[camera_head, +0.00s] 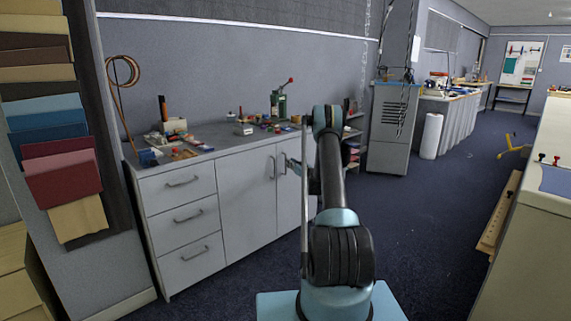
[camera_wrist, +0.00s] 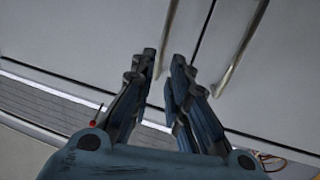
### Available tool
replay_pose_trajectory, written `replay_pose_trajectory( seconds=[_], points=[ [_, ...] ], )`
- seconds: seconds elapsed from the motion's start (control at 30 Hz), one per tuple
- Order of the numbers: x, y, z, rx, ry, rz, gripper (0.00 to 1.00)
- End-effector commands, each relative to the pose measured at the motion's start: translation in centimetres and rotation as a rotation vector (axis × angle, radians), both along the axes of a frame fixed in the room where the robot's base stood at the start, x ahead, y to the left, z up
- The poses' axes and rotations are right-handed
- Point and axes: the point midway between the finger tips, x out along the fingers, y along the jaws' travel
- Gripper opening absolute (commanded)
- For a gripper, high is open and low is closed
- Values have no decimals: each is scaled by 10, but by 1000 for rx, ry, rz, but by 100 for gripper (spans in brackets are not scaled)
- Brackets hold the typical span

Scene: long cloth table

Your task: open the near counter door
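The white counter cabinet has two doors side by side, both closed: a left door (camera_head: 246,205) and a narrower-looking right door (camera_head: 289,208). Each has an upright metal bar handle near the seam, the left handle (camera_head: 272,167) and the right handle (camera_head: 284,163). My gripper (camera_head: 290,163) is up at the right handle. In the wrist view, my gripper (camera_wrist: 164,62) is open, and one bar handle (camera_wrist: 173,45) shows between its fingertips; I cannot tell whether they touch it. The other handle (camera_wrist: 241,52) is to the right, clear of the fingers. My arm partly hides the right door.
Three drawers with handles, such as the top drawer (camera_head: 178,188), are left of the doors. The countertop (camera_head: 220,148) holds tools and small items. A grey cabinet (camera_head: 389,130) stands beyond. Dark carpet (camera_head: 440,220) is open to the right, with a pale bench (camera_head: 530,230) at the right edge.

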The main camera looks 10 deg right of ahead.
Motion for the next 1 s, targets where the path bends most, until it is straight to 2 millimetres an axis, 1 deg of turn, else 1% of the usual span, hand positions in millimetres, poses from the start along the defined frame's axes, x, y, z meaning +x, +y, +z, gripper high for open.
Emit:
replay_pose_trajectory(
  seconds=[0.03, 0.2, 0.4, 0.57, 0.83, 0.87, 0.9, 0.93, 1.0],
  points=[
    [9, 4, 0, 0, 0, 0, 15],
    [34, 17, 0, 0, 0, 2, 15],
    [55, 25, 0, 0, 0, 0, 15],
    [62, 29, 0, 0, 0, 0, 15],
    [63, 29, 0, 0, 0, 0, 15],
    [63, 29, 0, 0, 0, 0, 13],
    [63, 29, 0, 0, 0, 0, 4],
    [63, 29, 0, 0, 0, 0, 0],
    [63, 29, 0, 0, 0, 0, 0]
  ],
)
